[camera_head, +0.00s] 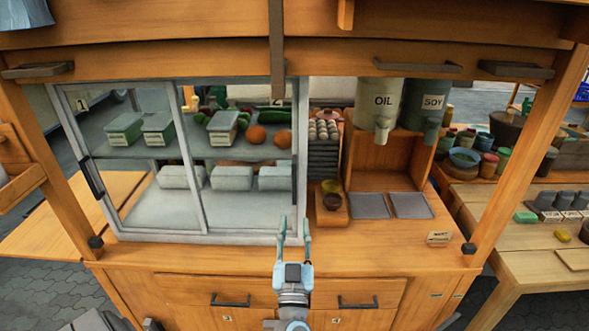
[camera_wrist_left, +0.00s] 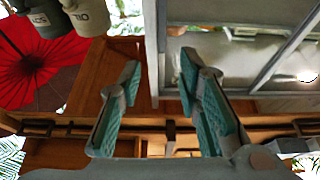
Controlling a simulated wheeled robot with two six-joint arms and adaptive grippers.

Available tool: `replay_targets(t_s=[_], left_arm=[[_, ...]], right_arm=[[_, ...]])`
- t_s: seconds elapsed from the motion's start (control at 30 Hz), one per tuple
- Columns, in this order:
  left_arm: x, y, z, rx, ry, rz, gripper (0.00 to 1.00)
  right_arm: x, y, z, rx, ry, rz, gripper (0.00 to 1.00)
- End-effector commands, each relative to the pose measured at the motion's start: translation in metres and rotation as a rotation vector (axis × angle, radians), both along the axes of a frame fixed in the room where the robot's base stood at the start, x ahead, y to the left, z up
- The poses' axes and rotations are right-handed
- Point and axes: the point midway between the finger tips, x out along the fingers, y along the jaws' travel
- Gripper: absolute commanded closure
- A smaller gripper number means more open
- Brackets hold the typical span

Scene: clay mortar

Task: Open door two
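Door two (camera_head: 190,165) is the right glass panel of the grey-framed cabinet, with a small "2" label (camera_head: 277,102) at its upper right. It stands across the right half of the cabinet and looks shut. My left gripper (camera_head: 294,222) is open and empty at the cabinet's lower right corner, fingers pointing up. In the left wrist view its fingers (camera_wrist_left: 159,78) stand apart, with the upright frame edge (camera_wrist_left: 154,45) showing between them. I cannot tell whether they touch it. My right gripper is not in view.
Door one (camera_head: 75,125) is on the left with a dark handle (camera_head: 93,180). Boxes and vegetables sit behind the glass. To the right are bowls (camera_head: 331,195), dark trays (camera_head: 369,206), and oil (camera_head: 382,100) and soy (camera_head: 425,103) dispensers. Drawers (camera_head: 230,292) lie below.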

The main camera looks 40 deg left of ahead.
Motion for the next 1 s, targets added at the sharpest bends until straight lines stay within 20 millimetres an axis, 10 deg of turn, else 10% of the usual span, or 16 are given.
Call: replay_targets(t_s=[0.53, 1.0], left_arm=[[0.091, 0.072, 0.047, 0.001, -0.004, 0.009, 0.68], [0.103, 0.081, 0.054, 0.001, -0.003, 0.007, 0.75]], right_arm=[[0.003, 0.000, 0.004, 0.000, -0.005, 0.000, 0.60], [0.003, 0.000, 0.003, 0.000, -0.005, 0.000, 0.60]])
